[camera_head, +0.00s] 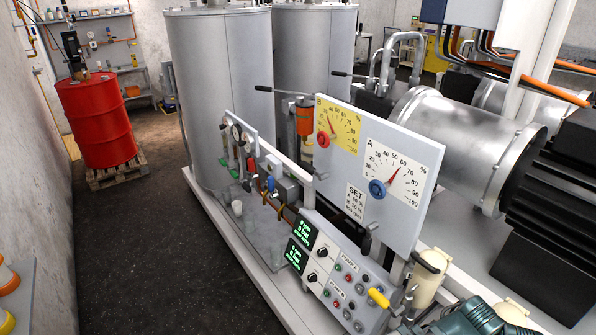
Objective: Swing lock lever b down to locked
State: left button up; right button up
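Neither of my grippers shows in the head view. Dial B is a yellow plate (338,124) with a red knob (323,139), on the left of a tilted grey board. Dial A is a white plate (397,173) with a blue knob (377,188) on the right. A rod with a black grip (264,89) sticks out to the left behind the board, nearly level. A second black-gripped rod (340,74) lies farther right, also nearly level. No label marks either rod, so I cannot tell which thing is lock lever b.
A control panel (340,270) with green displays and a yellow-handled part (378,297) is below the board. Tall grey tanks (222,90) stand behind. A red drum (96,120) stands on a pallet at the left. The dark floor (150,240) between wall and skid is clear.

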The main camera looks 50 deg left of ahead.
aim_at(307, 166)
jog(key=u, duration=1.55)
jog(key=z, duration=1.9)
jog(key=j+z, duration=0.2)
jog(key=z, duration=0.15)
jog(key=j+z, duration=0.3)
jog(key=k+j+z, duration=0.15)
jog(key=j+z, duration=0.25)
jog(key=k+j+z, duration=0.2)
jog(key=z, duration=0.2)
jog(key=k+j+z, duration=0.2)
jog(key=j+z, duration=0.2)
jog(key=k+j+z, duration=0.15)
jog(key=z, duration=0.25)
jog(key=k+j+z, duration=0.15)
jog(key=k+z, duration=0.15)
jog(key=k, duration=0.25)
jog(key=k+z, duration=0.35)
jog(key=k, duration=0.2)
jog(key=k+j+u, duration=0.15)
jog(key=k+u, duration=0.15)
jog(key=k, duration=0.25)
jog(key=k+j+u, duration=0.25)
jog(key=k, duration=0.25)
jog(key=k+j+u, duration=0.3)
jog(key=k+j, duration=0.15)
